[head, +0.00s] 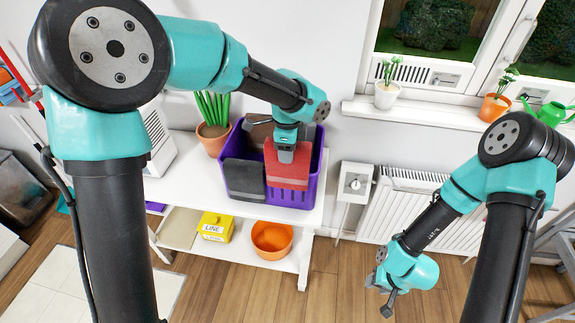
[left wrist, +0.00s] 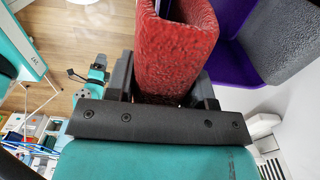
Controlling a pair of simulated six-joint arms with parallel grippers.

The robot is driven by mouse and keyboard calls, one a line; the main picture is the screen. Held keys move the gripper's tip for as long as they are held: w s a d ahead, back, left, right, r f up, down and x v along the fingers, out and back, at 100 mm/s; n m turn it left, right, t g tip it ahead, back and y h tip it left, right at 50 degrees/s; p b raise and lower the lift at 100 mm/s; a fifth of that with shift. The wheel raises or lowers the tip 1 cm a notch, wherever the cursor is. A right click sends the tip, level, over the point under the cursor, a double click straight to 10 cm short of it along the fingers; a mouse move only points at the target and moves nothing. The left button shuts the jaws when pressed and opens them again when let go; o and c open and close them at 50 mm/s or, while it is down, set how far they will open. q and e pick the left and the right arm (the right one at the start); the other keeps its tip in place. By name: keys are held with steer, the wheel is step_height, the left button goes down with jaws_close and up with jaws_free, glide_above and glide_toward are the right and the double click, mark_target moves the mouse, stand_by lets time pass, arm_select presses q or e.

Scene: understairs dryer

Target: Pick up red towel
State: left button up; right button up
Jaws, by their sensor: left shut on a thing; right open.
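The red towel (head: 288,175) hangs folded over the front rim of a purple basket (head: 312,160) on the white table. My left gripper (head: 286,153) points down at it and is shut on its upper part. In the left wrist view the red towel (left wrist: 180,45) sits between the two fingers of my left gripper (left wrist: 163,92). The fingertips are largely hidden by the towel and the gripper body. My right gripper (head: 381,297) is open and empty, low in front of the radiator, well away from the basket.
A dark grey towel (head: 244,180) hangs on the basket beside the red one. A potted plant (head: 213,133) stands left of the basket. A yellow box (head: 216,227) and an orange bowl (head: 272,239) are on the lower shelf. A radiator (head: 400,205) is at right.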

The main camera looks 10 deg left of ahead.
arm_select(q)
step_height(320, 180, up, 18)
steer(key=shift+f, duration=0.1)
stand_by(1.5)
